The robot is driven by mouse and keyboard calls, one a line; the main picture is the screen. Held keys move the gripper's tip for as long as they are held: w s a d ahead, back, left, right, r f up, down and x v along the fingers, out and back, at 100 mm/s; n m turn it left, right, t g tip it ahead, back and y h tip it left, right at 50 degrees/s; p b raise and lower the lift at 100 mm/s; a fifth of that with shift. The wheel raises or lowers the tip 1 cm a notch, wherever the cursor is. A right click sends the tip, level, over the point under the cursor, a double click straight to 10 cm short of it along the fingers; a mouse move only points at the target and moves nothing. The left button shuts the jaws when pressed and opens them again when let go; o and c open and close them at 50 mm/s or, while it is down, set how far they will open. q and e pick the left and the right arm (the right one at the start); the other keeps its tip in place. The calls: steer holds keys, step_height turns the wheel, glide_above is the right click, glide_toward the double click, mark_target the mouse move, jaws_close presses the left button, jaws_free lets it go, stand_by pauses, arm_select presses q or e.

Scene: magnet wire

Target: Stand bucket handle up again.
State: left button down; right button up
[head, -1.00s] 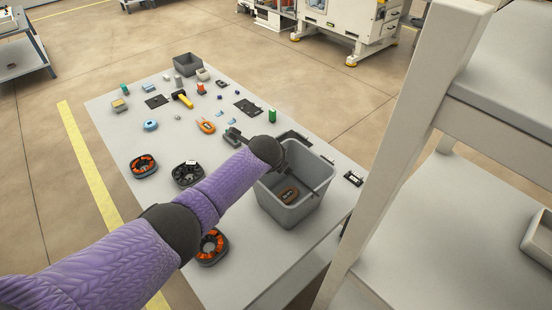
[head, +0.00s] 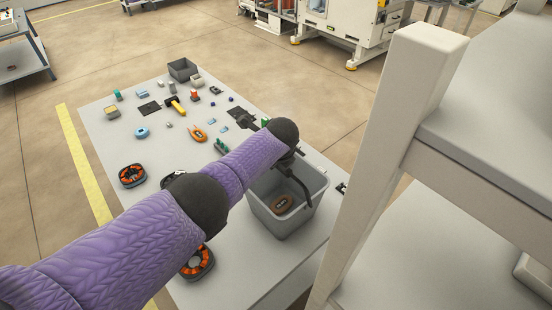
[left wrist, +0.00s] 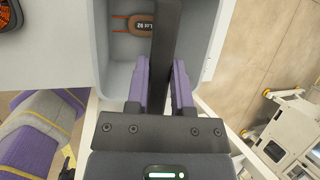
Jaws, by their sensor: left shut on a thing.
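The grey bucket (head: 311,212) stands upright near the right edge of the table. Its dark handle (head: 303,190) shows as a bent bar over the bucket's opening; part is hidden behind my arm. My left gripper (head: 287,160) is over the bucket's far rim, shut on the handle. In the left wrist view the handle (left wrist: 167,32) runs as a dark bar between the two purple-sided fingers (left wrist: 164,85). A brown oval item with a dark label (head: 283,204) lies inside the bucket. My right gripper is not in view.
Round black-and-orange parts (head: 132,175) lie on the table (head: 112,145), left of the bucket. A yellow-handled tool (head: 175,106), a small grey bin (head: 182,70) and several small parts lie farther back. A pale shelf post (head: 385,150) stands close on the right.

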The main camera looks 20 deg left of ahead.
arm_select(q)
steer(key=shift+r, duration=0.1)
stand_by(0.7)
steer(key=shift+c, duration=2.4)
jaws_free()
steer(key=p+v, duration=0.7)
steer(key=v, duration=0.2)
steer(key=shift+s+r, duration=0.2)
steer(key=shift+r, duration=0.15)
steer(key=shift+d, duration=0.1)
